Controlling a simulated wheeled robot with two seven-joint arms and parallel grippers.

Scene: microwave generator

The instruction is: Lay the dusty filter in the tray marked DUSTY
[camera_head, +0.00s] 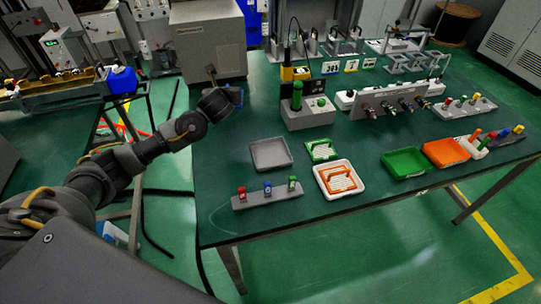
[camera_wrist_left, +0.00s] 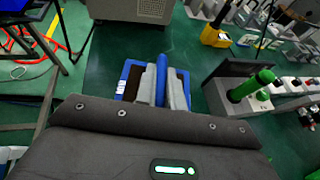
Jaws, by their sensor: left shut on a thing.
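My left gripper (camera_wrist_left: 156,88) is shut on the handle of a blue-framed filter (camera_wrist_left: 130,80) with dark brown panels. In the head view the filter (camera_head: 237,95) is a small blue patch beyond my left wrist, above the table's back left part; the arm hides most of it. An empty grey tray (camera_head: 270,153) lies at the table's left front. Empty green (camera_head: 405,162) and orange (camera_head: 445,152) trays lie to the right. I cannot read a DUSTY mark on any tray. My right gripper is out of view.
A white tray (camera_head: 325,191) holds an orange-framed filter (camera_head: 340,178); a green-framed filter (camera_head: 321,150) lies behind it. A grey block (camera_head: 268,196) with red, blue and green pieces stands at the front. A device with a green knob (camera_head: 307,112) stands right of the filter.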

